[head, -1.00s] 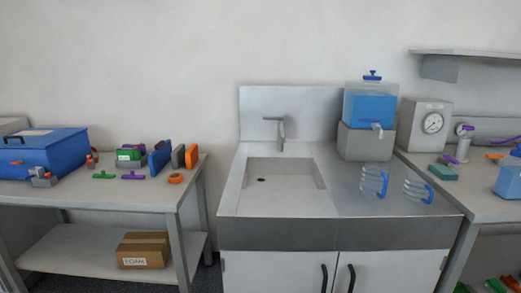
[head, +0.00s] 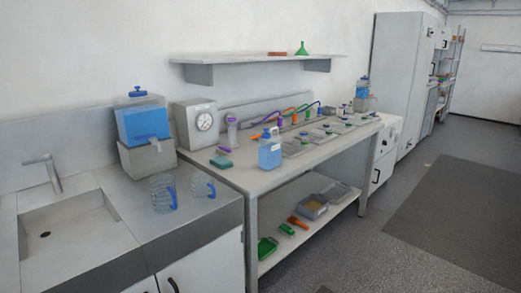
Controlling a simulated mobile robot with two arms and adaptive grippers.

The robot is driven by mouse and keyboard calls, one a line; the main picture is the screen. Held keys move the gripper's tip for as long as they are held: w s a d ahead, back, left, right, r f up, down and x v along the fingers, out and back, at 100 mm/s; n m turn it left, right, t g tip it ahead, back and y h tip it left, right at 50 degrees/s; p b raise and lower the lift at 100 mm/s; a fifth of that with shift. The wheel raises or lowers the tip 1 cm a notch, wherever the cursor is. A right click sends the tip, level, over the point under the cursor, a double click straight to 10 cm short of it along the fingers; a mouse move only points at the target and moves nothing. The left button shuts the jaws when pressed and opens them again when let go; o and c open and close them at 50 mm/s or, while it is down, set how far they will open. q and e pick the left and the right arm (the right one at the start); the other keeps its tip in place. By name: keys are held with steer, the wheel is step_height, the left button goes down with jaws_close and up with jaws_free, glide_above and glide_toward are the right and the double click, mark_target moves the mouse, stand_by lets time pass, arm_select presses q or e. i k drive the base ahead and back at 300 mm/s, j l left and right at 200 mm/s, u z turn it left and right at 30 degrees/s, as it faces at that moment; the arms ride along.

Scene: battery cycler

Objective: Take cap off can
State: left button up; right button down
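A blue can (head: 270,153) with a pale label stands upright near the front edge of the long workbench (head: 238,176). Neither of my grippers is in view.
Left of the bench are a sink (head: 75,240), two clear jugs (head: 162,195) and a blue water tank (head: 143,122). Grey floor (head: 340,235) lies open at right.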

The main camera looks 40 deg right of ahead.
mark_target(266, 135)
steer(key=z, duration=1.5)
steer(key=i+l+u, duration=0.1)
steer(key=i+l, duration=0.2)
steer(key=i, duration=0.25)
